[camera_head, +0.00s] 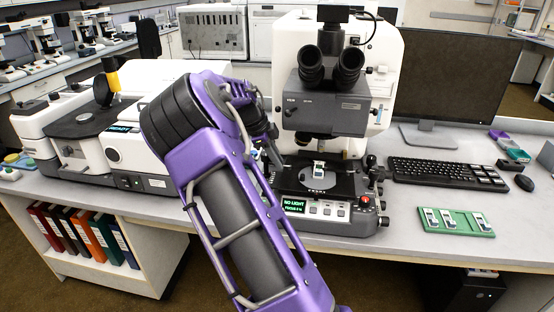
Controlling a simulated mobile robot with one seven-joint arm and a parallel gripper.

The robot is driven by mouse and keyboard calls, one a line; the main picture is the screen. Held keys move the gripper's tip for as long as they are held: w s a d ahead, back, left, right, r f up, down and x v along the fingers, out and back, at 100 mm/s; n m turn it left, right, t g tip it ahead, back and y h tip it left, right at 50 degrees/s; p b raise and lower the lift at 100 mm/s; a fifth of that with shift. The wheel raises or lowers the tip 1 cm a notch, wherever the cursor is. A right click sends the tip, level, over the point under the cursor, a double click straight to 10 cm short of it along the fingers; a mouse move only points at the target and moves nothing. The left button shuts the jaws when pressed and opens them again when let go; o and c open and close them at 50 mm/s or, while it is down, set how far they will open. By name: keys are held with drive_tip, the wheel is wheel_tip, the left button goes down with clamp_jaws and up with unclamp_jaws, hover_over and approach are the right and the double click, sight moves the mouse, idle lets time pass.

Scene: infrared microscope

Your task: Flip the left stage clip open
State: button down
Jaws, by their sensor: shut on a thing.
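The infrared microscope (335,110) stands at the middle of the bench, with a dark stage (345,184) below its objectives. A small pale sample holder (319,170) lies on the round middle of the stage. My gripper (276,160) is at the left edge of the stage, small and partly hidden by my purple arm. It is shut on a small part there, which by its place is the left stage clip. The clip itself is too small and covered to make out, so its angle cannot be told.
A display reading "NO LIGHT" (294,205) and a red knob (366,201) are on the microscope's front. A green slide tray (455,221), keyboard (446,171) and monitor (450,80) are on the right. A white instrument (150,150) stands left, behind my arm.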

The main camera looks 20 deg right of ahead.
idle(0.9)
drive_tip(key=shift+s+a+n+b, duration=0.1)
drive_tip(key=shift+s+n+b, duration=0.1)
drive_tip(key=shift+n+b, duration=0.3)
drive_tip(key=shift+s+n+t, duration=0.3)
drive_tip(key=shift+n+t, duration=0.3)
drive_tip(key=shift+n, duration=0.4)
drive_tip(key=c, duration=0.8)
unclamp_jaws()
drive_tip(key=p+v, duration=0.2)
drive_tip(key=v, duration=1.5)
drive_tip(key=shift+r, duration=0.3)
